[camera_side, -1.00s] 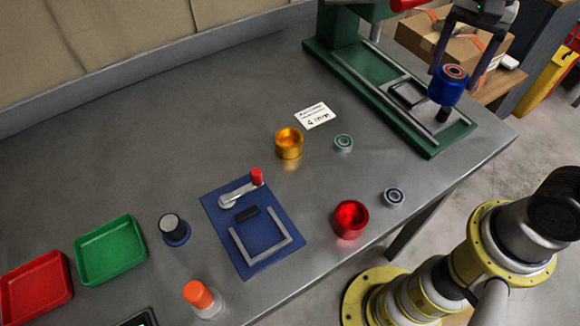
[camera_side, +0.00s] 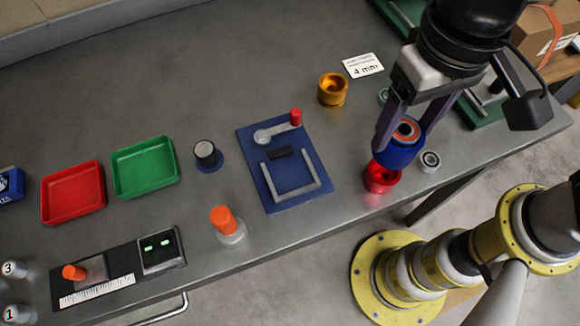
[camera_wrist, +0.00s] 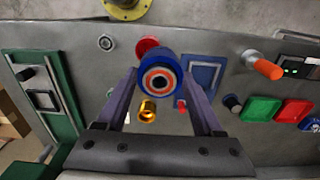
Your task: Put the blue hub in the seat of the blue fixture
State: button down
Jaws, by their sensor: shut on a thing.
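My gripper (camera_side: 403,138) is shut on the blue hub (camera_side: 398,154), a short blue cylinder with an orange ring and grey bore on top. The hub is held above the table, and in the side view it partly covers the red cup. In the wrist view the hub (camera_wrist: 158,76) sits between my two fingers. The blue fixture (camera_side: 253,150) lies left of my gripper, a flat blue plate with a grey U-shaped bracket (camera_side: 291,193), a dark block and a grey lever with a red knob (camera_side: 296,117). The bracket looks empty. The hub is apart from the fixture.
The red cup (camera_side: 381,183) and a small grey ring (camera_side: 430,161) are near the front edge. A gold cup (camera_side: 333,90) stands behind.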

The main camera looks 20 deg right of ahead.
jog(key=shift+a+f, duration=0.1)
jog(key=shift+a, duration=0.3)
jog(key=w+a+f, duration=0.2)
jog(key=a+f, duration=0.1)
jog(key=w+a+f, duration=0.3)
jog(key=a, duration=0.1)
jog(key=w+a+f, duration=0.2)
jog(key=a+f, duration=0.1)
jog(key=a, duration=0.1)
jog(key=shift+w+f, duration=0.2)
jog(key=shift+f, duration=0.05)
jog(key=shift+a+f, duration=0.1)
jog(key=shift+f, duration=1.55)
jog(key=shift+c, duration=0.2)
grip_release()
jog(key=shift+f, duration=0.2)
